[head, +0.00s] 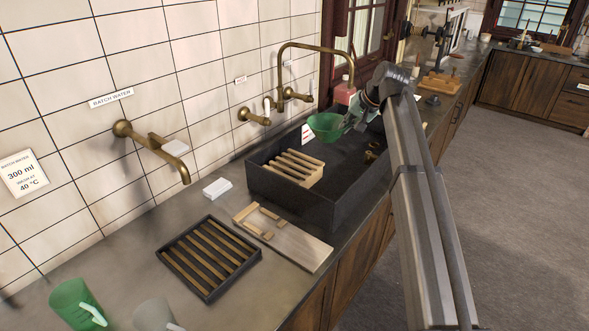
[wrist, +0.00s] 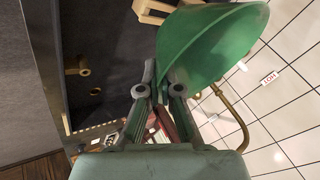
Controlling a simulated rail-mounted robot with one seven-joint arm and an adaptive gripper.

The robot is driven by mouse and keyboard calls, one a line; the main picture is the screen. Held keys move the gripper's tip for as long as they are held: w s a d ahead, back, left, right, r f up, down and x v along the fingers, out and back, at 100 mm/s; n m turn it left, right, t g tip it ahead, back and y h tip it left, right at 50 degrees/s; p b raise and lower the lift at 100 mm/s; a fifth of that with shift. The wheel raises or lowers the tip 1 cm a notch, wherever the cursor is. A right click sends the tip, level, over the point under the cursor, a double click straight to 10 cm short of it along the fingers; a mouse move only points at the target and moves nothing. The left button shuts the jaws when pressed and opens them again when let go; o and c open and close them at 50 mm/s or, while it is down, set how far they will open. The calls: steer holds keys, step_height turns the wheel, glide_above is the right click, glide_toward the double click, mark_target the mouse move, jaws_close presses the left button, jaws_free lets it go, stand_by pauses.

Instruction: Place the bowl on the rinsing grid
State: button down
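The green bowl (head: 325,126) is held in the air above the dark sink, upright or nearly so in the head view. My gripper (head: 350,119) is at the bowl's right side and is shut on its rim. In the wrist view the bowl (wrist: 212,45) fills the upper middle, and the fingertips (wrist: 158,80) pinch its edge. A wooden slatted grid (head: 293,167) stands inside the sink at its near left end, to the left of and below the bowl. A dark-framed tray with wooden slats (head: 209,257) lies on the counter. I cannot tell which of these is the rinsing grid.
The dark sink (head: 290,205) has raised walls. A tall brass tap (head: 317,46) arches over its back, and a wall spout (head: 160,150) is at left. A wooden board (head: 290,245), a white block (head: 217,188) and a green cup (head: 78,303) are on the counter.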

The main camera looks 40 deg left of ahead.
steer(key=s+a+r+m+b, duration=0.1)
steer(key=a+r, duration=0.3)
steer(key=a, duration=0.8)
steer(key=t+p, duration=0.1)
steer(key=p, duration=0.4)
glide_above(308, 167)
steer(key=shift+m, duration=0.3)
step_height(308, 167, down, 20)
steer(key=shift+r, duration=0.2)
steer(key=c, duration=1.7)
jaws_free()
steer(key=shift+f, duration=0.15)
steer(key=shift+c, duration=0.2)
steer(key=o, duration=0.4)
steer(key=shift+r, duration=0.2)
